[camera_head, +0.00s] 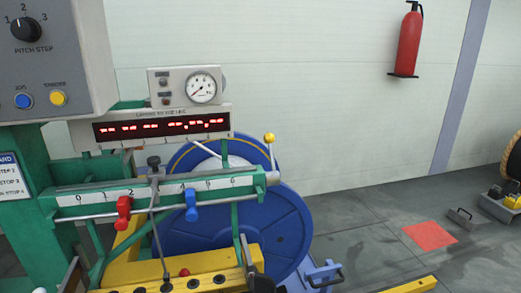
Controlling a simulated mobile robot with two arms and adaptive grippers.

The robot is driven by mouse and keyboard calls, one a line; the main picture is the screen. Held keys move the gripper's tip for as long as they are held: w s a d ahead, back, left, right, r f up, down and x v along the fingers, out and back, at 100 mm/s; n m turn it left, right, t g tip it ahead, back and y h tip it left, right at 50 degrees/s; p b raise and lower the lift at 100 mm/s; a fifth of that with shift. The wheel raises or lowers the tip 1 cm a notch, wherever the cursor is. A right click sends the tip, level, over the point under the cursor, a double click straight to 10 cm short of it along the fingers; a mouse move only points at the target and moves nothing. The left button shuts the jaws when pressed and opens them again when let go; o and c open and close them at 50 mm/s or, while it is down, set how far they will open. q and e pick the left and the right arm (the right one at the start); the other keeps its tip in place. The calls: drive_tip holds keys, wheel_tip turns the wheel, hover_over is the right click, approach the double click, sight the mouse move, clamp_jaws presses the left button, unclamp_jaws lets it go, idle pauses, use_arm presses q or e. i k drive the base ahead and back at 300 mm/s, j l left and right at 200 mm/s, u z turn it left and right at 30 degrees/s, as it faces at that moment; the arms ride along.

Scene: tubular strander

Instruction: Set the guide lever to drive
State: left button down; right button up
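A green beam with a white number scale (95,197) runs across the machine. A short lever with a yellow ball knob (269,138) stands almost upright at its right end. A dark knob (153,161) tops a long thin rod in front of the beam. A red clamp (123,212) and a blue clamp (191,205) hang on the rail below the scale. I cannot read a drive mark, so which lever is the guide lever is not certain. Neither of my grippers is in view.
A control box with a pitch step dial (26,29) is at upper left. A gauge (202,87) and red display (160,127) sit above the beam. A blue reel (285,232) stands behind. Floor is open at right around a red patch (430,236).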

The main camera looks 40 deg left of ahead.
sight(272, 177)
drive_tip(key=i+l, duration=0.4)
drive_tip(key=i, duration=0.25)
drive_tip(key=i+l+u, duration=0.1)
drive_tip(key=u, duration=1.55)
